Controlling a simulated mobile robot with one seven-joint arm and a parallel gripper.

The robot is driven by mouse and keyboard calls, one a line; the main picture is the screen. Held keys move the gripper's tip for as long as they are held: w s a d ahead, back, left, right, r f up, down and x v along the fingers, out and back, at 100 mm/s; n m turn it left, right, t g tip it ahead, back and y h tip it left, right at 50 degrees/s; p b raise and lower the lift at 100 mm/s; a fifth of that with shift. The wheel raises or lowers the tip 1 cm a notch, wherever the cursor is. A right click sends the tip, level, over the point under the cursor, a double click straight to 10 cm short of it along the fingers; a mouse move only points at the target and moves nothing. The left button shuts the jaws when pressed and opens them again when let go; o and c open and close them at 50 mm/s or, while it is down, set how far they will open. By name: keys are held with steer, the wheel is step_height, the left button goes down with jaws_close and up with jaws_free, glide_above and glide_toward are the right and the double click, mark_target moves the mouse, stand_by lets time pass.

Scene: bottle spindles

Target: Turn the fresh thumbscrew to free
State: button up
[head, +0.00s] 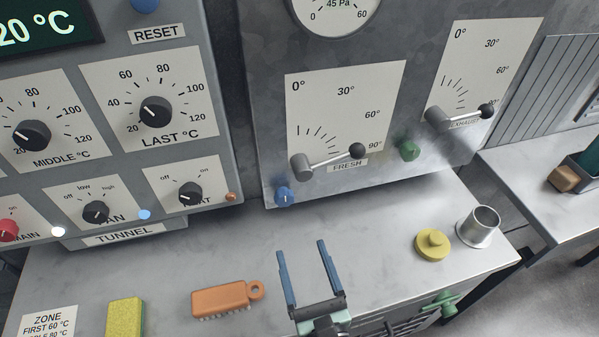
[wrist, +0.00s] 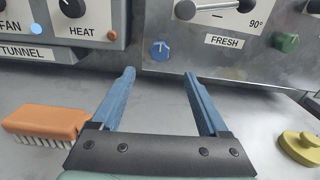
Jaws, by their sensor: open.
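The blue thumbscrew (head: 284,197) sits on the grey panel below the hub of the fresh lever (head: 330,160), left of the FRESH label. It also shows in the wrist view (wrist: 160,50), with a pale mark on its face pointing roughly up. The fresh lever points right, near 90°. A green thumbscrew (head: 409,151) sits farther right, below the exhaust lever (head: 460,113). My gripper (head: 301,246) is open and empty above the bench, in front of and apart from the blue thumbscrew. In the wrist view the thumbscrew appears between and beyond the fingertips (wrist: 159,73).
An orange brush (head: 222,298) and a yellow sponge (head: 125,318) lie on the bench at left. A yellow round knobbed piece (head: 433,245) and a metal cup (head: 478,227) stand at right. The bench below the blue thumbscrew is clear. The tunnel control box (head: 120,120) juts at left.

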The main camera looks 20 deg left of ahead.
mark_target(285, 201)
steer(key=x, duration=1.2)
steer(key=shift+w+a, duration=0.25)
jaws_close()
